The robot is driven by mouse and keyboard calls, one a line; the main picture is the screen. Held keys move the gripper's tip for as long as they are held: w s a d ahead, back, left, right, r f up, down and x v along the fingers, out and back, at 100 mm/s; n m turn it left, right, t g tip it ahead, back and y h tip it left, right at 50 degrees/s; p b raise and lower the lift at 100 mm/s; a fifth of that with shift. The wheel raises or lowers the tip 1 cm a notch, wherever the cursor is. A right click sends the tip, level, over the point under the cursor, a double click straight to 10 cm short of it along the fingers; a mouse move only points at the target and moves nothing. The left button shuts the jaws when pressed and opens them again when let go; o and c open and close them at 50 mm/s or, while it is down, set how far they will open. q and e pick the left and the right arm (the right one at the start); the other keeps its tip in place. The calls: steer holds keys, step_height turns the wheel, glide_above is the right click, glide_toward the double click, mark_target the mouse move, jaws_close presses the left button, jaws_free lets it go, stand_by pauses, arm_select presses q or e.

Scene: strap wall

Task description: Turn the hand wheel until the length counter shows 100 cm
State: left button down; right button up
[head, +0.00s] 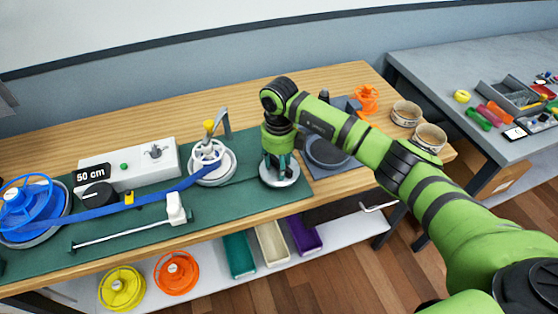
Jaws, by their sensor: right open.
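The length counter (91,174) on the white box at the left reads 50 cm. A blue strap (130,205) runs from the blue reel (30,205) past the counter to a white spool (210,152). My right gripper (279,174) points down, open, over a grey round disc (293,179) on the bench. The gripper covers the disc's middle, so I cannot tell if the fingers touch it or whether this disc is the hand wheel. My left gripper is not in view.
A white-headed bar (115,236) lies on the green mat at the front. A dark round plate (325,152), an orange reel (367,98) and strap rolls (429,137) stand at the right. A shelf below holds yellow and orange reels and coloured bins.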

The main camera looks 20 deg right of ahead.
jaws_close()
steer(key=shift+m, duration=0.4)
steer(key=shift+m+b, duration=0.55)
steer(key=shift+m, duration=0.35)
steer(key=m, duration=0.1)
steer(key=m+b, duration=0.1)
steer(key=m, duration=0.1)
steer(key=shift+w+a+m, duration=0.15)
steer(key=shift+m, duration=0.15)
steer(key=m, duration=0.3)
steer(key=shift+w+b, duration=0.1)
steer(key=shift+b, duration=0.2)
steer(key=shift+w+r+m, duration=0.1)
steer(key=shift+m, duration=1.6)
